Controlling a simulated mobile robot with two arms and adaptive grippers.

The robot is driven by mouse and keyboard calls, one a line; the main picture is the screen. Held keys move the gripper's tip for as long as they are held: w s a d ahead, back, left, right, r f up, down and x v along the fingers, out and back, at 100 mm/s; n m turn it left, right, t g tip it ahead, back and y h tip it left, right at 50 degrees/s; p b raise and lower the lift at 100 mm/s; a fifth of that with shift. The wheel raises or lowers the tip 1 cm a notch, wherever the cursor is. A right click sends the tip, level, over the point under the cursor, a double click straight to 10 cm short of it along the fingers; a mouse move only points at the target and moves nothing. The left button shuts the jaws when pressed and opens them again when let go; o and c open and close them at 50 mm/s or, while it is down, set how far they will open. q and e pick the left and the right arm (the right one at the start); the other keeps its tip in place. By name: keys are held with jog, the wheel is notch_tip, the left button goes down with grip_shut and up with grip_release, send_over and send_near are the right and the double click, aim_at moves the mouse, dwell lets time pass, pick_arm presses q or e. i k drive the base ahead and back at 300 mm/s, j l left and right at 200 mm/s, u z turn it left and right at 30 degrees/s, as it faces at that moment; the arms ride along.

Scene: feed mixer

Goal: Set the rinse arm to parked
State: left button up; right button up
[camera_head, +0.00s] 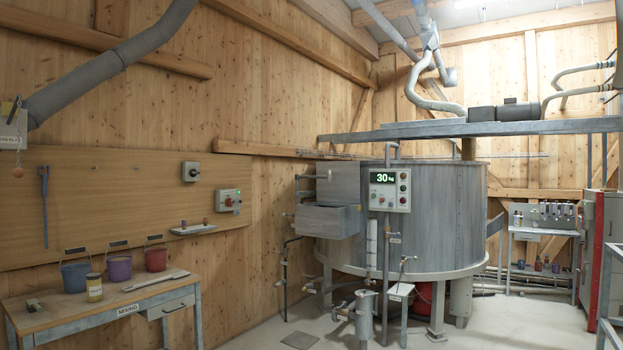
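A large round grey mixing tank (455,220) stands on legs right of centre. A control panel (390,190) on its front shows "30 kg" and has several buttons. A hooked grey pipe (388,150) rises above this panel. A thinner pipe (312,177) with a bend sticks out left of the tank, beside a grey box (328,221). I cannot tell which pipe, if either, is the rinse arm, and no label or parked position is readable. Neither of my grippers is in view.
A bench (105,306) marked "MIXING" holds buckets and a yellow jar at the left. A funnel-topped vessel (364,315) and low pipes with valves stand before the tank. A red-edged cabinet (602,245) is at the right. The front floor (500,325) is clear.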

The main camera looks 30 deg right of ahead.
aim_at(297, 177)
jog(key=i+l+z, duration=0.5)
jog(key=i+z, duration=0.15)
jog(key=i+l+z, duration=0.25)
jog(key=i, duration=0.75)
jog(key=i+z, duration=0.3)
jog(key=i, duration=0.7)
jog(key=i+u, duration=0.1)
jog(key=i, duration=0.45)
jog(key=i+l+u, duration=0.1)
jog(key=i, duration=0.45)
jog(key=i+l+u, duration=0.1)
jog(key=i, duration=0.45)
jog(key=i+l+u, duration=0.1)
jog(key=i+l, duration=0.15)
jog(key=i, duration=0.3)
jog(key=i+l+u, duration=0.15)
jog(key=i, duration=0.15)
jog(key=i+l+u, duration=0.15)
jog(key=i, duration=0.15)
